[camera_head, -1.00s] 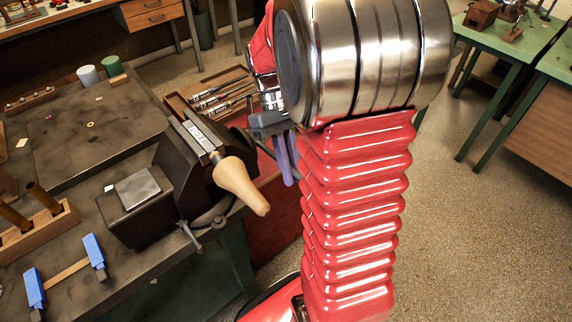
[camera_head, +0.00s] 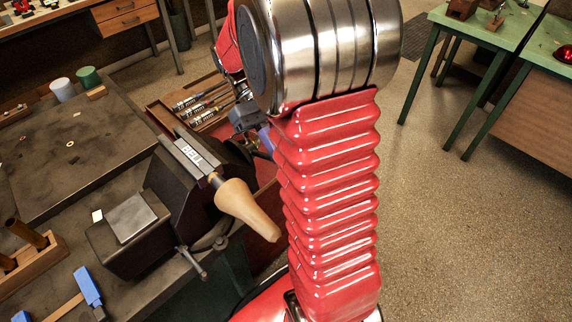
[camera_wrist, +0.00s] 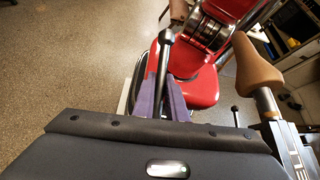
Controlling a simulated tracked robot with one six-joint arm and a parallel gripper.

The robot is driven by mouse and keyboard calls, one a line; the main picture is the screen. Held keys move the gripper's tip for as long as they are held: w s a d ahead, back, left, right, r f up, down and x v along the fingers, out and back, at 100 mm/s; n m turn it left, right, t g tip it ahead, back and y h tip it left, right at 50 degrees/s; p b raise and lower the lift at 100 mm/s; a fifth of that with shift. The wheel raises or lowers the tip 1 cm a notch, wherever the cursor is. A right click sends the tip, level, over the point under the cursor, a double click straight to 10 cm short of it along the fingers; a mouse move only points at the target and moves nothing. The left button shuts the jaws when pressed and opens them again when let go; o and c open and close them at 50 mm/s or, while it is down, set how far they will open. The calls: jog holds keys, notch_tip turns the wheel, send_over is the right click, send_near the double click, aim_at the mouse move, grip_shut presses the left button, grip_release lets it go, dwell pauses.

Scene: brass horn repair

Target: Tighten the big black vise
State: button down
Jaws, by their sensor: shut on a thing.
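The big black vise (camera_head: 170,200) is mounted at the edge of the dark workbench. A tan tapered wooden piece (camera_head: 245,208) sticks out from its jaws. In the wrist view this piece (camera_wrist: 257,65) is at the right. My gripper (camera_wrist: 163,100) has purple fingers, shut on a black bar with a ball end, the vise handle (camera_wrist: 165,50). In the head view my gripper (camera_head: 266,138) is just right of the vise, partly hidden by my arm. The handle cannot be made out clearly there.
A wooden tray of tools (camera_head: 200,100) lies behind the vise. A white cup (camera_head: 62,89) and a green cup (camera_head: 88,76) stand on the bench. Blue-ended clamps (camera_head: 88,287) lie at the front. Open floor (camera_head: 450,200) is at the right.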

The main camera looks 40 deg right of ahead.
jog(key=shift+w+d, duration=0.15)
jog(key=c, duration=2.1)
grip_release()
jog(key=o, duration=0.3)
jog(key=shift+c, duration=0.6)
